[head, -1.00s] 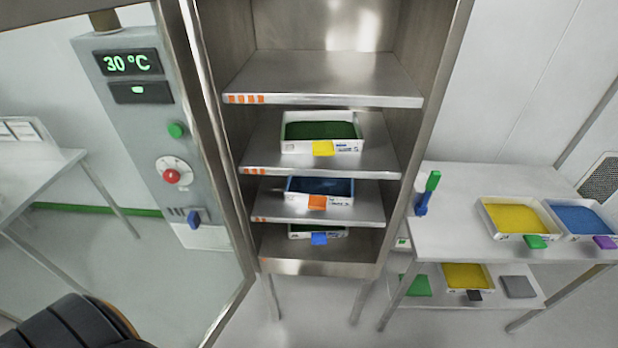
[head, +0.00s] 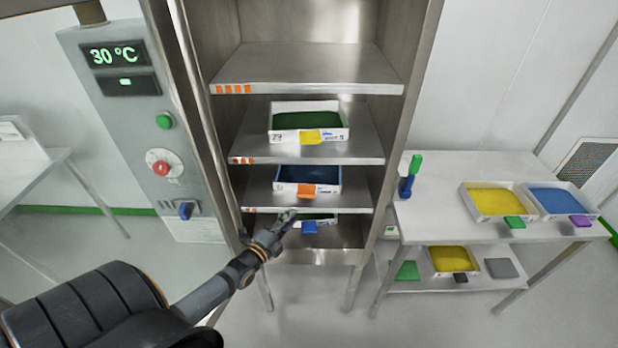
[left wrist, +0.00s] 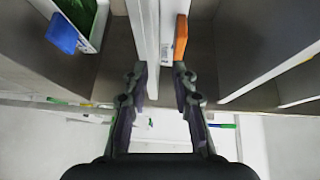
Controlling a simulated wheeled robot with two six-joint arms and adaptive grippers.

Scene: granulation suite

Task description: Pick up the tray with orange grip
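The tray with the orange grip (head: 305,190) is white with dark blue contents and sits on the third shelf down of the steel cabinet. Its orange grip sticks out at the front and also shows in the left wrist view (left wrist: 181,38). My left gripper (head: 286,217) is in front of the cabinet, just below and left of that grip. In the left wrist view, its two fingers (left wrist: 160,78) are apart with nothing between them. The grip lies beyond the fingertips, near the right finger, apart from them. My right gripper is not in view.
A tray with a yellow grip (head: 309,118) sits one shelf above. A tray with a blue grip (left wrist: 85,22) sits one shelf below, partly behind my left gripper. A side table (head: 440,180) with trays stands at right.

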